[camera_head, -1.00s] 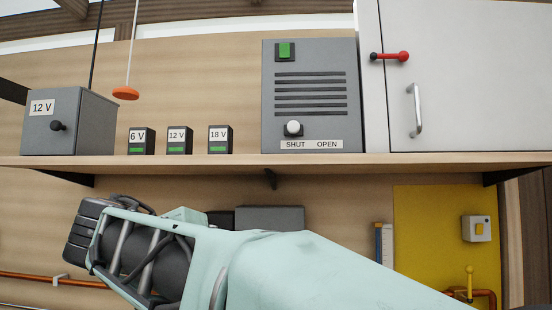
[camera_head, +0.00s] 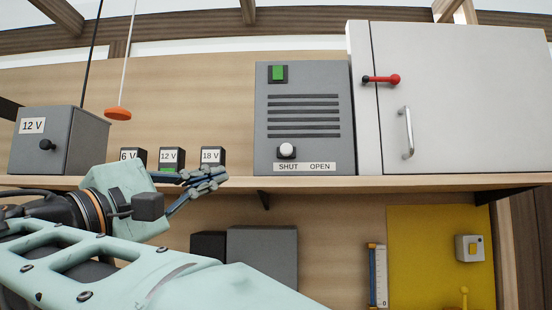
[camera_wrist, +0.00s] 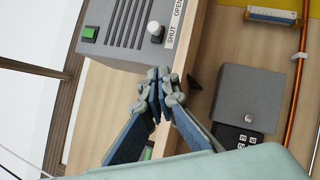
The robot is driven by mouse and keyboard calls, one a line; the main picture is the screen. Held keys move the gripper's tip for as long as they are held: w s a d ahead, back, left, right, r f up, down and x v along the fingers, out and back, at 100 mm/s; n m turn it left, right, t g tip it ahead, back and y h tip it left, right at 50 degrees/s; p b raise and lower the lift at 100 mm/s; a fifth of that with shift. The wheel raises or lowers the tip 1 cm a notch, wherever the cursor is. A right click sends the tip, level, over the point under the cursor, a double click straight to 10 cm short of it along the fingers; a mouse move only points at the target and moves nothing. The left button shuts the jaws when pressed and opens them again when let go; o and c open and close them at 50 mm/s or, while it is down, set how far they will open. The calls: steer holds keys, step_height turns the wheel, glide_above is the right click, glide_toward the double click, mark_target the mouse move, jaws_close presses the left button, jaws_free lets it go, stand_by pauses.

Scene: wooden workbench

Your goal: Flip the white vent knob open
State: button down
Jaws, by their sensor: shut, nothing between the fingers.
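The white vent knob (camera_head: 286,150) is on the lower left of the grey vent box (camera_head: 345,115), above the SHUT end of a SHUT/OPEN label (camera_head: 304,167). The knob also shows in the wrist view (camera_wrist: 155,29). My gripper (camera_head: 222,174) is shut and empty, to the left of the knob and lower, near the shelf's front edge. In the wrist view my gripper's fingertips (camera_wrist: 159,73) meet below the knob, apart from it in the picture. A green indicator (camera_head: 278,74) is at the top of the box.
The shelf (camera_head: 400,182) carries three small battery boxes (camera_head: 212,156), partly behind my gripper, and a grey 12 V box (camera_head: 60,140). A white cabinet (camera_head: 460,100) with a red lever (camera_head: 385,79) stands right of the vent box. An orange pull (camera_head: 118,113) hangs at left.

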mark_target(286, 151)
steer(key=x, duration=0.4)
steer(key=s+d+p+x, duration=0.1)
steer(key=x, duration=0.3)
steer(key=d+p+x, duration=0.1)
steer(key=x, duration=0.4)
steer(key=shift+s+r, duration=0.35)
steer(key=shift+r, duration=0.05)
